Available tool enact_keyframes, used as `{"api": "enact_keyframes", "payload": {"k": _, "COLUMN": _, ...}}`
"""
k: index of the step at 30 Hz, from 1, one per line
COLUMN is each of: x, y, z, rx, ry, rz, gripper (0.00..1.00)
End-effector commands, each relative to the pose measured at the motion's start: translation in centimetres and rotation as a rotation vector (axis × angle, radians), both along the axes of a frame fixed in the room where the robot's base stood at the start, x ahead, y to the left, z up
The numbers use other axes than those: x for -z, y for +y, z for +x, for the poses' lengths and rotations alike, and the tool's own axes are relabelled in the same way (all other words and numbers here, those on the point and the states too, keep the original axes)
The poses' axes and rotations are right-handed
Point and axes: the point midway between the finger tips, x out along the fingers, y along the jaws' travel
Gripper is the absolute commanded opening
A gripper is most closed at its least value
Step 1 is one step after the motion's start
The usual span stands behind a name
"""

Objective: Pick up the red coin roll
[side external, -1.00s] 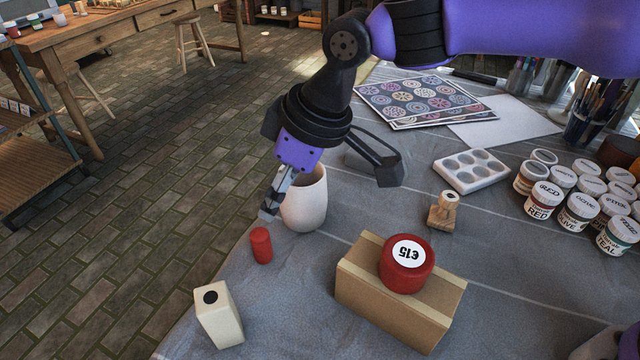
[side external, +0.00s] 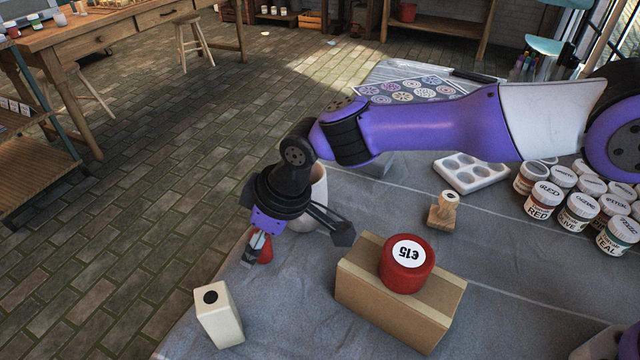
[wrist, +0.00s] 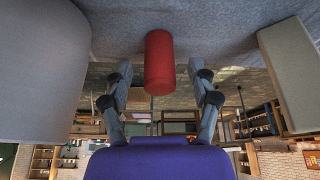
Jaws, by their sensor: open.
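The red coin roll (side external: 265,249) stands upright on the grey cloth near the table's left edge, partly hidden by my gripper in the side view. In the wrist view the red coin roll (wrist: 159,62) shows between my two open fingers, with gaps on both sides. My gripper (side external: 252,252) is low beside the roll, open and empty; its fingers also show in the wrist view (wrist: 161,85). I cannot tell how far the fingertips reach around the roll.
A pale cup (side external: 318,190) stands close behind my gripper. A cream block with a black dot (side external: 218,318) stands in front. A cardboard box (side external: 390,305) carries a red round tub (side external: 405,278) at the right. A wooden stamp (side external: 443,210) and paint jars (side external: 577,212) are farther right.

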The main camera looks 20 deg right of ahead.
Motion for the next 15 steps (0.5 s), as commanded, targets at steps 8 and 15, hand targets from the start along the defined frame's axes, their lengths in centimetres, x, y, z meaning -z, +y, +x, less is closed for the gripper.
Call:
{"api": "enact_keyframes", "payload": {"k": 8, "x": -0.04, "y": -0.02, "z": 0.00, "rx": 0.000, "ry": 0.000, "rz": 0.000, "gripper": 0.00}}
{"api": "enact_keyframes", "payload": {"k": 15, "x": -0.03, "y": -0.03, "z": -0.01, "rx": 0.000, "ry": 0.000, "rz": 0.000, "gripper": 0.00}}
